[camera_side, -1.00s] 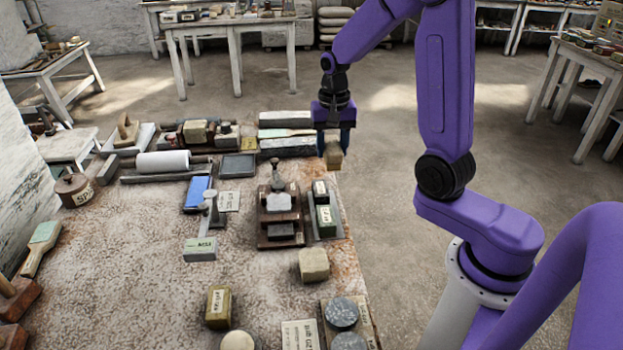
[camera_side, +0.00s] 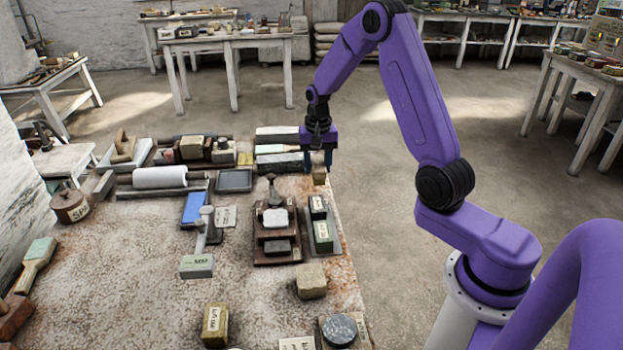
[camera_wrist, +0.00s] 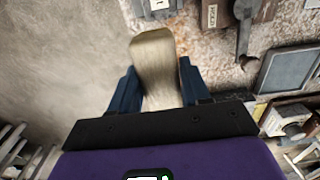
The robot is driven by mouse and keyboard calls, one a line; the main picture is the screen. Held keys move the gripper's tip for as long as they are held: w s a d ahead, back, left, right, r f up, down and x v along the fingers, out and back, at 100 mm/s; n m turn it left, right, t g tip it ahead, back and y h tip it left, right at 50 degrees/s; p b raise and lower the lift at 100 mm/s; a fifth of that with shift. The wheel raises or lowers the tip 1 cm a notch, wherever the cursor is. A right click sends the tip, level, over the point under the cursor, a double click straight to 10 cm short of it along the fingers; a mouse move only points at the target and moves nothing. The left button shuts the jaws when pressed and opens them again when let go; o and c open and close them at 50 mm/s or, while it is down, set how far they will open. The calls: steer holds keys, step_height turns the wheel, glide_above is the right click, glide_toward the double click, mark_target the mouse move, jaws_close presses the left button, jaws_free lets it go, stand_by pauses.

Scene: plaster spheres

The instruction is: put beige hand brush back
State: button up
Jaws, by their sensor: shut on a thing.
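My gripper (camera_side: 319,163) is shut on a beige block-like thing, which I take to be the beige hand brush (camera_side: 319,177). It is held near the back right edge of the worktable (camera_side: 130,270), beside the right ends of the long grey blocks. In the wrist view the beige thing (camera_wrist: 154,65) sits between the blue fingers (camera_wrist: 155,92) and sticks out past them. Its far end is over or near the table edge; I cannot tell its height above the table. Its bristles cannot be made out.
Long grey blocks (camera_side: 282,163) lie just left of my gripper. A brown stand with a pale block (camera_side: 276,219) and a green labelled box (camera_side: 323,235) stand nearer. A beige block (camera_side: 311,281) sits near the right edge.

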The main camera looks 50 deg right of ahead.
steer(key=w+f, duration=0.2)
steer(key=f, duration=0.1)
steer(key=shift+w+d+f, duration=0.15)
steer(key=shift+w+d, duration=0.15)
steer(key=shift+d, duration=0.1)
steer(key=shift+f, duration=1.5)
steer(key=shift+f, duration=0.15)
steer(key=o, duration=0.9)
steer(key=shift+o, duration=0.2)
